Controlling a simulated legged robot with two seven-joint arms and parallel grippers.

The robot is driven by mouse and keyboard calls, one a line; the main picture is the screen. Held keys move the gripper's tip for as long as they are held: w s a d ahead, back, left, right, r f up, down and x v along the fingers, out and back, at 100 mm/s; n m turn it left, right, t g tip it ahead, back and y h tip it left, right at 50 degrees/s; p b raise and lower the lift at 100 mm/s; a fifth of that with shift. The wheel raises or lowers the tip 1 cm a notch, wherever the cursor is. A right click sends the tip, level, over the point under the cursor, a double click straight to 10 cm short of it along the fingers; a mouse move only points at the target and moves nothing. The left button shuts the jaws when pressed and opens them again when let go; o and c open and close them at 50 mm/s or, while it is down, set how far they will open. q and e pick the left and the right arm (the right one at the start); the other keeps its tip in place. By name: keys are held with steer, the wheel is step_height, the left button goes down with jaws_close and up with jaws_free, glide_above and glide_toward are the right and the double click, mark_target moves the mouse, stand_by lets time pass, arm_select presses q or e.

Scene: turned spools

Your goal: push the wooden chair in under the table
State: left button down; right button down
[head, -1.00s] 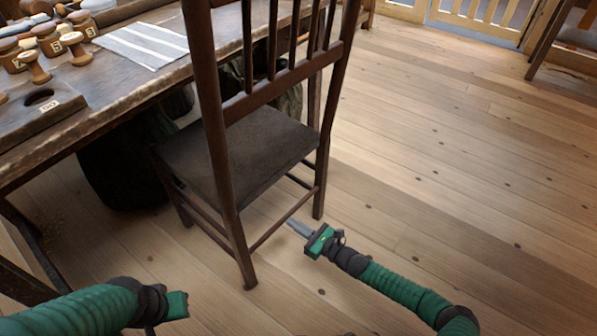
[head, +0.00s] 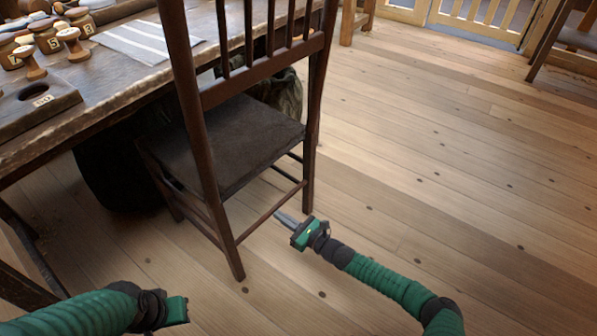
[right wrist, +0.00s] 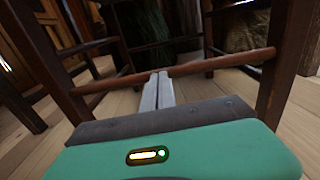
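The dark brown wooden chair (head: 245,140) stands upright, its seat side facing the worktable (head: 110,100). Its seat is partly at the table's edge, and its spindled back is nearest me. My right gripper (head: 285,218) is low behind the chair, fingers together and pointing at the rung between the back legs. In the right wrist view the shut fingers (right wrist: 159,78) reach that rung (right wrist: 220,62); they look to be at or against it, and nothing is between them. My left gripper (head: 177,310) is at the lower left, apart from the chair; its fingers are not clear.
Wooden spools (head: 72,42) and a striped cloth (head: 145,38) lie on the table. Dark sacks (head: 118,170) are under it, beside the chair. The plank floor (head: 440,170) to the right is clear. Another chair (head: 570,40) is at the far right.

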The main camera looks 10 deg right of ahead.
steer(key=shift+b+x, duration=1)
steer(key=shift+x, duration=1.25)
steer(key=shift+f, duration=0.1)
steer(key=shift+s, duration=0.1)
steer(key=shift+s+d+p, duration=0.15)
steer(key=shift+p, duration=0.3)
steer(key=p+v, duration=0.5)
steer(key=v, duration=0.2)
steer(key=shift+s+d, duration=0.15)
steer(key=shift+d, duration=0.05)
